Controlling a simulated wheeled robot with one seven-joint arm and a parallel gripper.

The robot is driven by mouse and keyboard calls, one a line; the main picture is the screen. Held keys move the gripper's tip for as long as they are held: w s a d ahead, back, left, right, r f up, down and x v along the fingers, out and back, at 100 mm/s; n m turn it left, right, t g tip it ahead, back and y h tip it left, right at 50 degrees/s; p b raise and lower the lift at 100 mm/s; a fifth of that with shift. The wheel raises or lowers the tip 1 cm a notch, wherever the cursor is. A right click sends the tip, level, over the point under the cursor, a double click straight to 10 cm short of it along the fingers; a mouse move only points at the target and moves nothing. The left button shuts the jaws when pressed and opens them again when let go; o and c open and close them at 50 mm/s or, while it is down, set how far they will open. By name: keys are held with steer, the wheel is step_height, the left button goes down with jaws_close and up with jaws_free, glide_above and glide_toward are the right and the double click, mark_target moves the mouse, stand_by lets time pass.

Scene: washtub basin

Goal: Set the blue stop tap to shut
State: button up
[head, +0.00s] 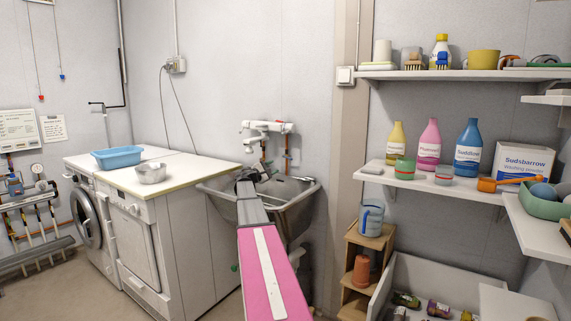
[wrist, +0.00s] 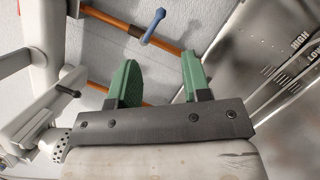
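In the wrist view, the blue stop tap (wrist: 153,26) is a small blue lever with a rounded end. It sits on a copper pipe (wrist: 107,17) running along the wall. The lever looks roughly crosswise to the pipe, though the steep angle makes this uncertain. My gripper (wrist: 160,62) has two green fingers, apart and with nothing between them. The tap lies beyond the fingertips, between them from side to side, and apart from both. In the head view my arm reaches over the sink; my fingers and the blue tap cannot be made out there.
The grey sink (head: 308,190) has a white wall tap (head: 268,127) above it. In the wrist view, white pipework (wrist: 45,100) is close on the left and a grey panel marked HIGH and LOW (wrist: 280,70) is on the right. A washing machine (head: 88,222) stands left.

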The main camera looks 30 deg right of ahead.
mark_target(290, 159)
steer(key=d+m+g, duration=0.1)
steer(key=d+m, duration=0.3)
steer(key=d+r+m+g+y, duration=0.1)
steer(key=d+m+g, duration=0.1)
steer(key=d+m, duration=0.2)
steer(key=w+d+r+m+g+y, duration=0.1)
steer(key=d+m, duration=0.3)
steer(key=m, duration=0.2)
steer(key=shift+w+d+r+g, duration=0.1)
steer(key=shift+d+r+g, duration=0.05)
steer(key=shift+r+g, duration=0.15)
jaws_close()
